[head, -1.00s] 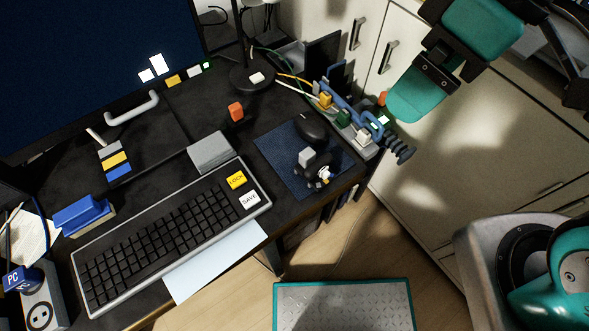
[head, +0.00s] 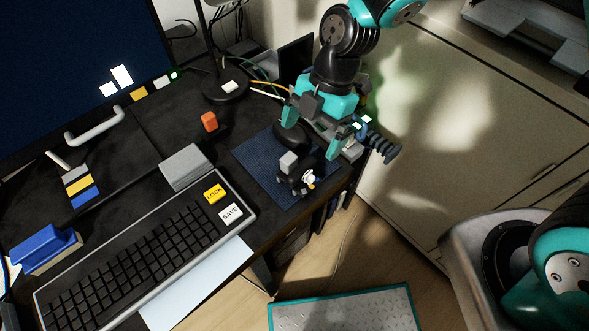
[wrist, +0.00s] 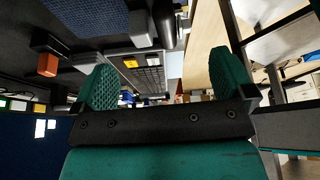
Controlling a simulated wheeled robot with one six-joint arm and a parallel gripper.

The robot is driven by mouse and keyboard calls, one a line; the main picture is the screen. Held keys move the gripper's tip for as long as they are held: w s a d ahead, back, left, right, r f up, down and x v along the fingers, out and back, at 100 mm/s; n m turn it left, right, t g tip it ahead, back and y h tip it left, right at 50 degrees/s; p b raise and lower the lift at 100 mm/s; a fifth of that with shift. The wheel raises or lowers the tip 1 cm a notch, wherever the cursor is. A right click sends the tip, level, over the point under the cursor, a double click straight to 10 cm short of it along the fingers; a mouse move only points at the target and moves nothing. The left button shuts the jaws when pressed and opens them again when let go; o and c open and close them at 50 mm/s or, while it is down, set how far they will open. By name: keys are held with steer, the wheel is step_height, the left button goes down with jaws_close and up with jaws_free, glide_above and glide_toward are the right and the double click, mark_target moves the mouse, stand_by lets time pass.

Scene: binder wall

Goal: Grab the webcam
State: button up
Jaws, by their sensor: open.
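A small black device with a grey block on top and a light round front, which looks like the webcam (head: 298,176), stands on the dark blue mouse pad (head: 262,165) near the desk's right edge. My gripper (head: 309,130) is open and empty, just behind and above this device, with its teal fingers spread and pointing down. The fingers are apart from the device. In the wrist view both fingers (wrist: 165,86) are apart with nothing between them. A grey block (wrist: 142,28) and a dark shape beside it show at the top there, partly cut off.
A black mouse (head: 293,136) lies by my left finger. A rack of tools and cables (head: 352,145) is close on the right. An orange block (head: 209,121), a grey box (head: 186,166) and the keyboard (head: 150,250) lie to the left. A lamp base (head: 225,88) stands behind.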

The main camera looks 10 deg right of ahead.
mark_target(299, 165)
steer(key=x, duration=0.4)
steer(key=shift+s+a+f, duration=0.1)
steer(key=shift+f, duration=0.25)
steer(key=x, duration=0.5)
steer(key=shift+s+a+p, duration=0.15)
steer(key=shift+s+p, duration=0.1)
steer(key=shift+p, duration=0.1)
steer(key=c, duration=0.8)
steer(key=shift+c, duration=0.2)
steer(key=shift+r, duration=0.15)
